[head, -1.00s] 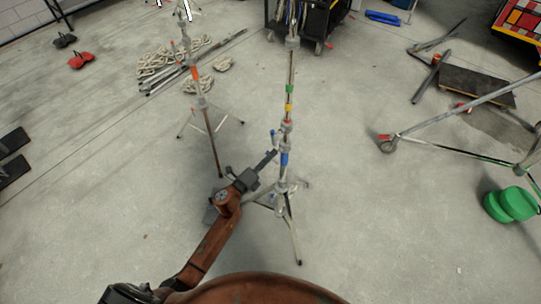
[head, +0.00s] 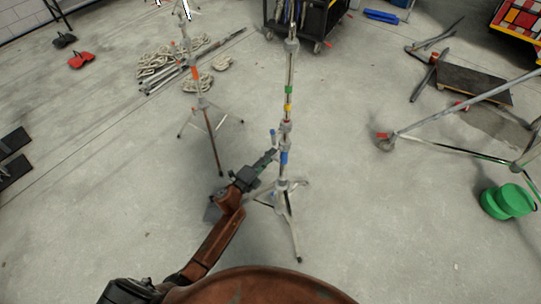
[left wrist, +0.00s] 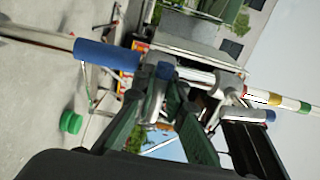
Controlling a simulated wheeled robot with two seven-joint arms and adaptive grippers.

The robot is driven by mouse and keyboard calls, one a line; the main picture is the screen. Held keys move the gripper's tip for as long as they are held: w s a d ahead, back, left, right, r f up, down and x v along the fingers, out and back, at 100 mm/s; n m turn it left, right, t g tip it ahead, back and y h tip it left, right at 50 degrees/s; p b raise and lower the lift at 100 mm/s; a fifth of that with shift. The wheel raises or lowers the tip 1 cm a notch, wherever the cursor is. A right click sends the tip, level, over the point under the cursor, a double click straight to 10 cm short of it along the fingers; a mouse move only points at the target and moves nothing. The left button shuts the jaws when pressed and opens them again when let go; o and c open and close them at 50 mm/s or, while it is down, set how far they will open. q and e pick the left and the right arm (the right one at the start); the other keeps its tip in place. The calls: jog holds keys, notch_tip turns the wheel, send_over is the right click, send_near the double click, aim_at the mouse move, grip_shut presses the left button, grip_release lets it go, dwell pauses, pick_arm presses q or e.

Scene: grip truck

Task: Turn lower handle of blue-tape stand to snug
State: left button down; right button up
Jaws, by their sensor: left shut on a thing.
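The blue-tape stand (head: 283,190) stands upright on its tripod legs near the middle of the head view. Its blue tape band (head: 284,158) sits below red, yellow and green bands; the blue band is large in the left wrist view (left wrist: 108,54). My left gripper (head: 273,153) reaches the stand from the left, at about the height of the blue band. In the left wrist view its dark green fingers (left wrist: 154,82) are closed around the lower handle (left wrist: 160,66), whose end is blue. A second blue-tipped handle (left wrist: 247,115) shows farther right there. My right gripper is not in view.
An orange-banded stand (head: 205,115) stands to the left, with coiled rope (head: 165,65) behind it. A black cart (head: 310,25) is at the back. A wheeled metal frame (head: 450,105) and green discs (head: 508,202) lie to the right. The floor around the stand's front is clear.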

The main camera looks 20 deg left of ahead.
pick_arm(q)
jog(key=shift+a, duration=0.1)
jog(key=c, duration=1.9)
grip_release()
jog(key=shift+c, duration=0.2)
jog(key=shift+s, duration=0.1)
jog(key=v, duration=1.1)
jog(key=shift+s+a, duration=0.15)
jog(key=shift+s, duration=0.25)
